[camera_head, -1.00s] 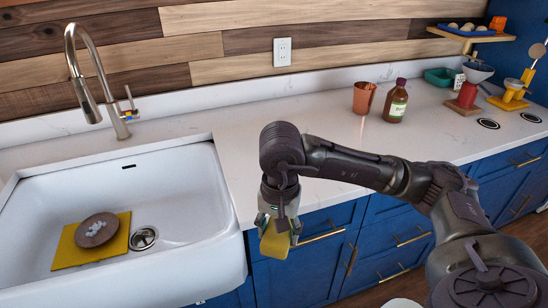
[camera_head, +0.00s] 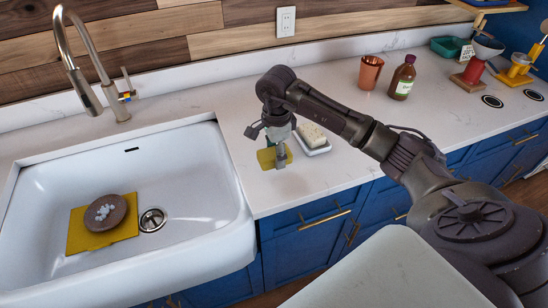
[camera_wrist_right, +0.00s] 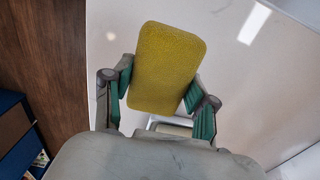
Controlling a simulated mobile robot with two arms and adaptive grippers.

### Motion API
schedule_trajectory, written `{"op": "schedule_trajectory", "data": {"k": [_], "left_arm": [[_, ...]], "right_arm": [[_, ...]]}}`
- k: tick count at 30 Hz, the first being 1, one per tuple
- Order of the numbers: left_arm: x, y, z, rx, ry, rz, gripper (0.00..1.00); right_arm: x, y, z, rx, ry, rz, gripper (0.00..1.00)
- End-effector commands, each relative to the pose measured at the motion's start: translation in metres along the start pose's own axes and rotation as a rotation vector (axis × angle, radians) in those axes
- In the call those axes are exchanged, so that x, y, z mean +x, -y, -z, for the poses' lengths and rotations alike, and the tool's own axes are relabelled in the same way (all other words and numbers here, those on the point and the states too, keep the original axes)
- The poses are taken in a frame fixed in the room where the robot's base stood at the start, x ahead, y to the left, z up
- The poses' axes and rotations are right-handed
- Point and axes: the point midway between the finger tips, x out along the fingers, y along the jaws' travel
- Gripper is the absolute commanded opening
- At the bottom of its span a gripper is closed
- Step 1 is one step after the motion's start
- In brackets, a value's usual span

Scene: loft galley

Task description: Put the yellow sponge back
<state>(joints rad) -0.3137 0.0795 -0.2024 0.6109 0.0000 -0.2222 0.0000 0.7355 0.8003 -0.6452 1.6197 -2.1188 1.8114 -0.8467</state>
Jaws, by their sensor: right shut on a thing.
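The yellow sponge (camera_head: 268,158) is in my right gripper (camera_head: 280,158), just right of the sink's rim, over or on the white counter. Whether it touches the counter I cannot tell. In the right wrist view the yellow sponge (camera_wrist_right: 168,67) lies tilted between the green pads of my right gripper (camera_wrist_right: 160,92), which is shut on it. A small white dish (camera_head: 318,151) with a cream block (camera_head: 312,134) on it stands just right of the gripper. My left gripper is not in view.
The white sink (camera_head: 195,262) is at left; it holds a flat yellow piece (camera_head: 85,240) under a brown disc (camera_head: 106,213) with white bits. A faucet (camera_head: 80,80) stands behind it. A copper cup (camera_head: 370,72) and a brown bottle (camera_head: 402,78) stand farther right. The counter between is clear.

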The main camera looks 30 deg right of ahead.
Motion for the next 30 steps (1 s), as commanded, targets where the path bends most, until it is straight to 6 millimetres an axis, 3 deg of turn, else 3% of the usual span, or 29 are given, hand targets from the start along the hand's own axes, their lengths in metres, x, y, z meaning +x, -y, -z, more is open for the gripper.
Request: {"op": "schedule_trajectory", "data": {"k": [3,6,15,25,26,30], "left_arm": [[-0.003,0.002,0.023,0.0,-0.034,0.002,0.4],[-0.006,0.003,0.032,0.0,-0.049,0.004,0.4],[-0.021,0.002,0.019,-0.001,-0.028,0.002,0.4],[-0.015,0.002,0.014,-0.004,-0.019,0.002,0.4],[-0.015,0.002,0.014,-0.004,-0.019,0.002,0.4],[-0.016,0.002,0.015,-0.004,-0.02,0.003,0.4]], "right_arm": [[0.005,0.008,-0.001,-0.001,-0.001,-0.002,0.29],[0.01,0.009,-0.002,-0.003,-0.001,-0.002,0.29],[0.045,0.008,-0.001,-0.002,-0.002,-0.002,0.29],[0.051,0.009,-0.001,-0.003,-0.002,0.001,0.29],[0.051,0.009,-0.001,-0.003,-0.002,0.001,0.59],[0.049,0.009,-0.001,-0.003,-0.002,0.0,0.82]]}}
